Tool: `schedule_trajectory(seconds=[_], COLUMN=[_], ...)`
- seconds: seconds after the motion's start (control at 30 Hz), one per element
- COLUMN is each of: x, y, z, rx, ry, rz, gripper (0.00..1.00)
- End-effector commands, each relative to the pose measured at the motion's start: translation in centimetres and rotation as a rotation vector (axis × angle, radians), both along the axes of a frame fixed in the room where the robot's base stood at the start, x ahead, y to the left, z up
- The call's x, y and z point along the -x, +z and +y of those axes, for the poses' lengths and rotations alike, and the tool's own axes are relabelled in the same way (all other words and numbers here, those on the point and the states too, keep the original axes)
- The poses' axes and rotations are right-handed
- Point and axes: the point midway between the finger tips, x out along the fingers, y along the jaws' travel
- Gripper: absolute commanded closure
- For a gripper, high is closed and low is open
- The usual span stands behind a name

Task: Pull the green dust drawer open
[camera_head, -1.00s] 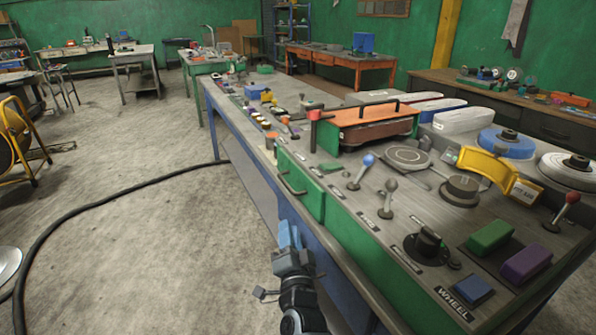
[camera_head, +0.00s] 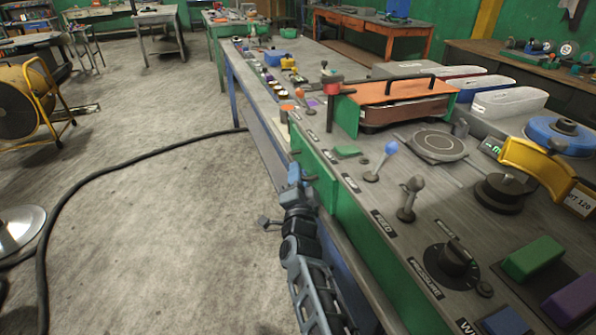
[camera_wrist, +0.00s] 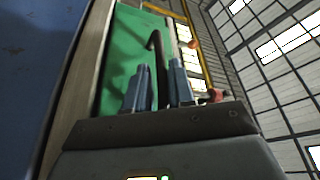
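The green dust drawer (camera_head: 316,180) is a green front panel in the near side of the long bench. It looks closed in the head view. Its dark bar handle (camera_wrist: 157,52) shows in the wrist view, running down between my two fingers against the green panel (camera_wrist: 124,58). My gripper (camera_head: 293,170) is at the handle, left of the panel in the head view, and hides much of it. In the wrist view my gripper (camera_wrist: 160,82) has its blue-grey fingers apart on either side of the bar. I cannot tell whether they press on it.
The bench top carries a blue-knobbed lever (camera_head: 390,147), a grey lever (camera_head: 411,186) and an orange-topped belt unit (camera_head: 398,91). A black hose (camera_head: 130,165) lies on the floor to the left. A yellow fan (camera_head: 20,108) stands farther left. The floor between is clear.

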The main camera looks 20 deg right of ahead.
Motion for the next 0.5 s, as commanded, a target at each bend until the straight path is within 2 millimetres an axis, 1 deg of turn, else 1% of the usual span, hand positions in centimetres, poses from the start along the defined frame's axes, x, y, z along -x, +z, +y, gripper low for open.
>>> schedule_trajectory(seconds=[0.03,0.2,0.5], x=[-0.6,-1.6,-1.9], y=[0.1,0.4,0.5], z=[-0.2,-0.5,-0.6], rx=[-0.002,-0.001,0.0], ry=[-0.002,0.0,0.001], rz=[-0.001,0.0,0.0], gripper=[0.77,0.77,0.77])
